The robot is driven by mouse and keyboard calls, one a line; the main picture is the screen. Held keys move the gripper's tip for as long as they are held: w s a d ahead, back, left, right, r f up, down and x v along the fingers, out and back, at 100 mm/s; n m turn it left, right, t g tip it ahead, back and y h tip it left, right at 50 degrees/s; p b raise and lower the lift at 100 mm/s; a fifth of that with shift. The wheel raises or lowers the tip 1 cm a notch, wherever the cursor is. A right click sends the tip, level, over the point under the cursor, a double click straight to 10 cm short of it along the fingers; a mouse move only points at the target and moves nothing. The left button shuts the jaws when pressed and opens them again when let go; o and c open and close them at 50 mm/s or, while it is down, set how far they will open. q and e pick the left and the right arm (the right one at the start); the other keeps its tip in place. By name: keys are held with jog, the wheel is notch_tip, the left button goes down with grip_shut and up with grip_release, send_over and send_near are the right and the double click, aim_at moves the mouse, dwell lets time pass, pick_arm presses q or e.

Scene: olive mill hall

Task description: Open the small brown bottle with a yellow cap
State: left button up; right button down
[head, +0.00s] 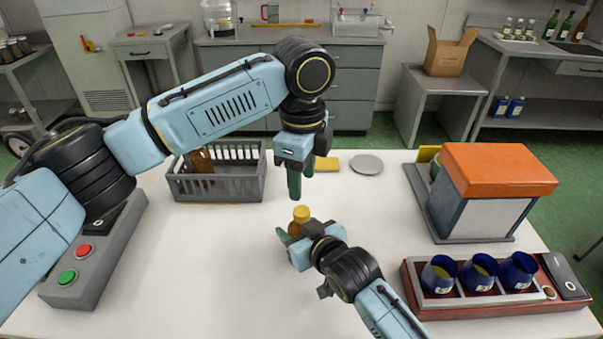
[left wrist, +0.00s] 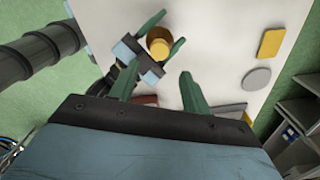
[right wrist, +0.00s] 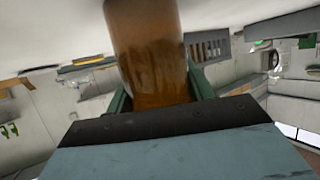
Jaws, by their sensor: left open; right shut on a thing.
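The small brown bottle with a yellow cap stands at the middle of the table; its yellow cap (head: 301,213) shows in the head view. My right gripper (head: 290,236) is shut around the bottle's body, which fills the top of the right wrist view (right wrist: 150,50). My left gripper (head: 294,183) is open and empty, pointing down above the bottle, apart from the cap. In the left wrist view the yellow cap (left wrist: 159,47) lies beyond the left fingers (left wrist: 157,90), between the right gripper's green fingers. The cap is on the bottle.
A grey crate (head: 230,187) holding a brown bottle (head: 201,168) stands at the back left. A yellow pad (head: 326,164) and grey disc (head: 367,165) lie behind. An orange-topped box (head: 495,185) and a red rack with blue cups (head: 480,273) stand right. A button box (head: 80,262) stands left.

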aim_at(302, 211)
pick_arm(q)
jog(key=m, duration=0.3)
jog(key=shift+m, duration=0.4)
jog(key=m, duration=0.3)
jog(key=shift+m, duration=0.4)
jog(key=m, duration=0.5)
jog(key=shift+a+f+m, duration=0.1)
jog(key=shift+f+m, duration=0.1)
jog(key=shift+m, duration=0.3)
notch_tip(302, 211, down, 8)
jog(key=shift+r, duration=0.15)
